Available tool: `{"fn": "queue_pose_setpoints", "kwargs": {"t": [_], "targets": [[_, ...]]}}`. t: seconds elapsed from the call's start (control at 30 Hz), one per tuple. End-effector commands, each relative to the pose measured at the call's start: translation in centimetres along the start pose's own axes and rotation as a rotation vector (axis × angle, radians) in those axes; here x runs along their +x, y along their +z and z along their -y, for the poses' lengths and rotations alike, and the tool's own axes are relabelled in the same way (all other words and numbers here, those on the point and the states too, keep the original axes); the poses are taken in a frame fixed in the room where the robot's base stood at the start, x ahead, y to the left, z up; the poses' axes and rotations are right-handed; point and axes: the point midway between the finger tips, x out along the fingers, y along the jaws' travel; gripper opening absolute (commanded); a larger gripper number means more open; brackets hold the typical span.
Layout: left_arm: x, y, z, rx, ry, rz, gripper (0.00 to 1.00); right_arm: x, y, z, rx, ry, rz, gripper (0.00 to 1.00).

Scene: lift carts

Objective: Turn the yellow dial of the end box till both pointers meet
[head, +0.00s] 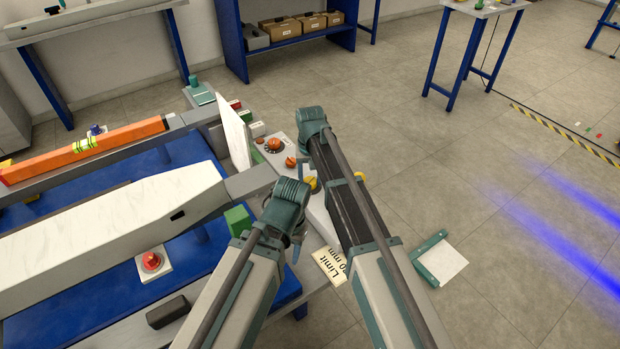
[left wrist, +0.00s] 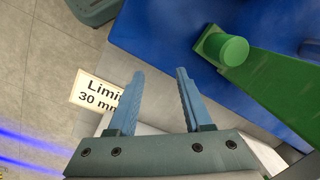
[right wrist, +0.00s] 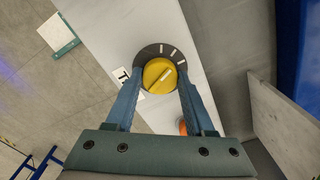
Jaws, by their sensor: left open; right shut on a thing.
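The end box (head: 322,214) is a long pale box on the right side of the bench. Its yellow dial (right wrist: 153,73) sits on a dark disc (right wrist: 158,50) with several white marks, and a pale pointer line crosses the dial. The dial also shows partly in the head view (head: 311,183). My right gripper (right wrist: 161,84) is shut on the dial, one finger on each side. I cannot tell whether both pointers meet. My left gripper (left wrist: 154,74) is open and empty above the bench's near right edge.
A "Limit 30 mm" card (head: 330,266) lies at the bench edge. A green part (left wrist: 250,68) is near my left gripper. A red button (head: 151,261) stands at left. Floor at right is mostly free.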

Motion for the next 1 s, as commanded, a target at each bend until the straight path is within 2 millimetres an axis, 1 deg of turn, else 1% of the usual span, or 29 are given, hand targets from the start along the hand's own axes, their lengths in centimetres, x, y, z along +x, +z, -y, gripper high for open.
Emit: {"fn": "queue_pose_setpoints", "kwargs": {"t": [0.3, 0.77, 0.8, 0.93, 1.0], "targets": [[0.01, 0.0, 0.0, 0.0, 0.0, 0.0, 0.5, 0.01, 0.02, 0.0, -0.095, 0.0, 0.0, 0.0], [0.01, 0.0, 0.0, 0.0, 0.0, 0.0, 0.5, 0.01, 0.02, -0.01, -0.107, 0.0, 0.0, 0.0], [0.01, 0.0, 0.0, 0.0, 0.0, 0.0, 0.5, 0.01, 0.02, 0.0, -0.106, 0.0, 0.0, 0.61], [0.01, 0.0, 0.0, 0.0, 0.0, 0.0, 0.5, 0.01, 0.02, 0.0, -0.106, 0.0, 0.0, 0.84], [0.01, 0.0, 0.0, 0.0, 0.0, 0.0, 0.5, 0.01, 0.01, 0.0, -0.106, 0.0, 0.0, 0.84]]}}
